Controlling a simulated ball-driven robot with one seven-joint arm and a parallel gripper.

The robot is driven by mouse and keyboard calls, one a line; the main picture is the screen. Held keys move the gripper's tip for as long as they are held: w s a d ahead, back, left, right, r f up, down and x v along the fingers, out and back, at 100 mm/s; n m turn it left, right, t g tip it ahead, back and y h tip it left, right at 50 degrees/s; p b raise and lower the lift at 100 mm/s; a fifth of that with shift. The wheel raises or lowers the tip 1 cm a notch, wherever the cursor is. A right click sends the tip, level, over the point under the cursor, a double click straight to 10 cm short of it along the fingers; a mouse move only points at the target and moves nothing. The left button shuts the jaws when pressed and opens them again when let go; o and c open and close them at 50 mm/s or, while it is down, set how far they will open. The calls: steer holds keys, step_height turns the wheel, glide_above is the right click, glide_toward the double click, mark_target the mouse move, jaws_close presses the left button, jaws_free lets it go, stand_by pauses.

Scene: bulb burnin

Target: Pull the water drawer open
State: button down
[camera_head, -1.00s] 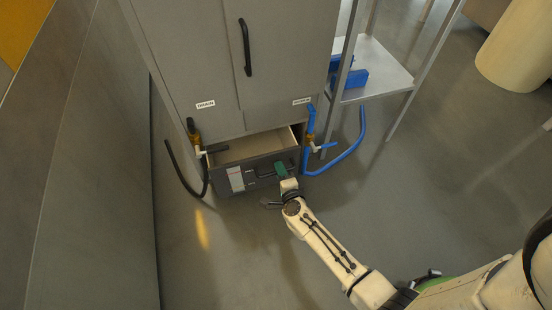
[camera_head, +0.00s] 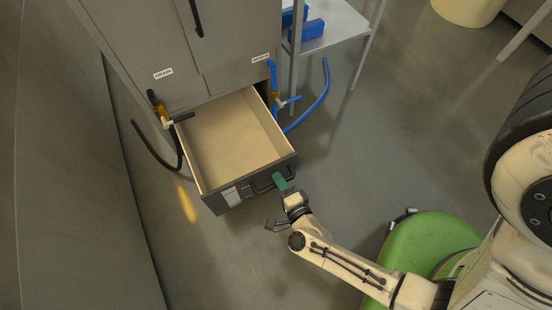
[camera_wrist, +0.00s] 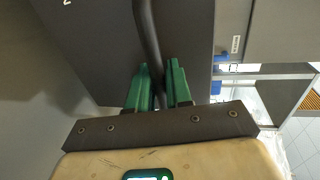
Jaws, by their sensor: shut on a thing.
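The water drawer (camera_head: 209,191) is at the bottom of the grey cabinet and stands well out from it. Its pale inside looks empty in the head view. The drawer has a dark front with a black bar handle (camera_head: 263,187). My gripper (camera_head: 281,183) is at the right part of this handle. In the wrist view the green fingers (camera_wrist: 159,88) are on both sides of the dark handle bar (camera_wrist: 147,35), shut on it. The drawer front (camera_wrist: 90,50) fills the upper left of that view.
The grey cabinet (camera_head: 225,60) stands behind the drawer. A valve with a black hose (camera_head: 140,142) is at its left, a blue hose (camera_head: 322,100) at its right. A metal shelf (camera_head: 340,28) with blue bins is at the right.

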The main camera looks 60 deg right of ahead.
steer(key=c, duration=1.2)
jaws_free()
steer(key=p+v, duration=0.2)
steer(key=v, duration=0.9)
